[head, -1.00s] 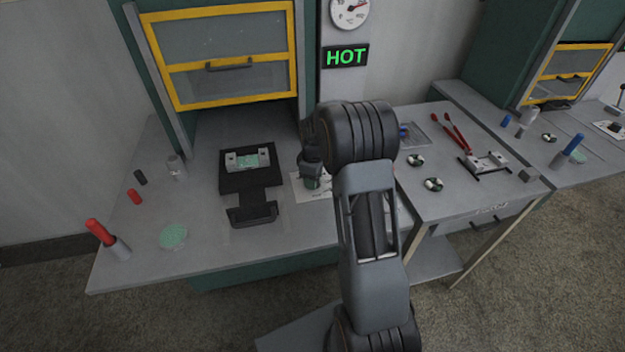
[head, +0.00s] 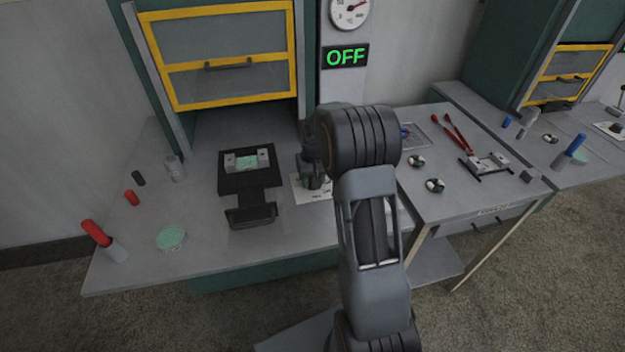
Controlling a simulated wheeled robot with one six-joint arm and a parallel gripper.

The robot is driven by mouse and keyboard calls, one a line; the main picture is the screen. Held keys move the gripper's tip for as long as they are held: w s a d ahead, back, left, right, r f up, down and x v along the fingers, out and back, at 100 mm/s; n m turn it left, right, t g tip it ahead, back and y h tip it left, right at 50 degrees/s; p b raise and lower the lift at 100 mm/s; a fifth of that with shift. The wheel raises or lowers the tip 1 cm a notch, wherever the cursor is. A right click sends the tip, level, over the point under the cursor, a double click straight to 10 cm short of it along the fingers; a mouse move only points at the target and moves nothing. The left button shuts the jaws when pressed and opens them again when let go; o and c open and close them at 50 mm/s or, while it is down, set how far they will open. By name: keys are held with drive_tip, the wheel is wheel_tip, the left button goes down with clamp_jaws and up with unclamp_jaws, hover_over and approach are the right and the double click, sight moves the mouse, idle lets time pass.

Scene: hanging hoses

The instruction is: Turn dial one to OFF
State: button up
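A white dial plate (head: 299,191) with dark markings lies on the left bench. My gripper (head: 314,181) points down over it. Something greenish shows at its tip, and the dial itself is mostly hidden by my gripper. I cannot tell whether the fingers are shut on it. The lit sign (head: 345,56) on the post above reads OFF in green letters.
A yellow-framed sash (head: 222,60) stands raised behind the bench. A black tray holder (head: 250,183) sits left of my gripper. Red tongs (head: 455,132) are on the right bench.

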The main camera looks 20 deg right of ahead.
drive_tip(key=shift+m, duration=1.6)
drive_tip(key=shift+w+r, duration=0.1)
drive_tip(key=o, duration=0.9)
drive_tip(key=shift+o, duration=0.2)
wheel_tip(320, 180, up, 14)
drive_tip(key=shift+f, duration=0.2)
